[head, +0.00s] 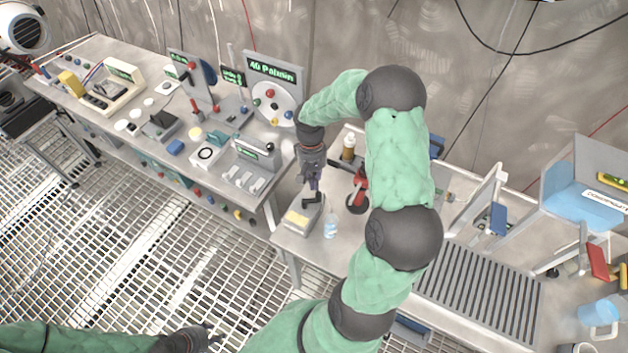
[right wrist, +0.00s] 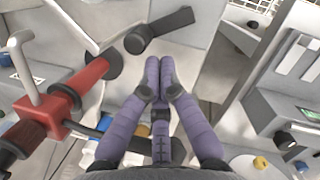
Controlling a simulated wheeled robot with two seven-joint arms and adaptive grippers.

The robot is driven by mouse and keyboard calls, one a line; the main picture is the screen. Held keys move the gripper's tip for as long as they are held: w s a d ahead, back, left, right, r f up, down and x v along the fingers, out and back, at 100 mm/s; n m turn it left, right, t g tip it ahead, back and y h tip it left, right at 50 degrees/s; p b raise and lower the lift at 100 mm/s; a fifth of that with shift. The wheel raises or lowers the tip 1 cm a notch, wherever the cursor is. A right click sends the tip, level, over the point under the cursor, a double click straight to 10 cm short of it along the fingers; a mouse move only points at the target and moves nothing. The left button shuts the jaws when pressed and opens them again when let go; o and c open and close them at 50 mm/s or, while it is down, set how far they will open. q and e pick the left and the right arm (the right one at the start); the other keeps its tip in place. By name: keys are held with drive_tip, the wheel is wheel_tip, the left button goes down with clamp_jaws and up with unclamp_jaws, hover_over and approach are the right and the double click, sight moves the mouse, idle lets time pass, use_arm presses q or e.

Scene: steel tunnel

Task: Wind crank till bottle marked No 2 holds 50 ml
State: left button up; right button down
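A black crank (head: 312,200) sits on a grey box (head: 296,222) with a yellowish panel, at the near left end of the right-hand bench. In the right wrist view the crank (right wrist: 160,30) lies just beyond my fingertips. My right gripper (head: 314,184) points down over it; its purple fingers (right wrist: 160,72) are together with nothing visible between them. A small clear bottle (head: 331,228) with a bluish label stands right of the box; its marking and level are too small to read. My left gripper (head: 208,336) is low at the bottom edge, its fingers unclear.
A red and black fixture (head: 360,188) stands close right of my right gripper and shows large in the right wrist view (right wrist: 68,105). A brown bottle (head: 348,148) is behind it. The left bench (head: 130,140) carries panels and instruments. A ribbed tray (head: 480,290) lies to the right.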

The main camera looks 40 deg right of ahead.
use_arm(q)
drive_tip(key=shift+r, duration=0.2)
use_arm(e)
drive_tip(key=shift+s+m+y, duration=0.3)
drive_tip(key=shift+s+m, duration=0.25)
drive_tip(key=shift+m, duration=0.75)
use_arm(q)
drive_tip(key=shift+r+p, duration=0.25)
drive_tip(key=shift+p, duration=0.2)
use_arm(e)
drive_tip(key=shift+s+a+m+t, duration=0.1)
drive_tip(key=shift+s+m+t, duration=0.2)
drive_tip(key=shift+m, duration=0.5)
drive_tip(key=shift+s+a+m+t, duration=0.15)
drive_tip(key=shift+s+m, duration=0.25)
drive_tip(key=shift+m, duration=0.4)
drive_tip(key=shift+s+m+y, duration=0.2)
drive_tip(key=shift+m+y, duration=0.1)
drive_tip(key=shift+m, duration=0.2)
use_arm(q)
drive_tip(key=shift+r, duration=0.1)
use_arm(e)
drive_tip(key=shift+w+d, duration=0.1)
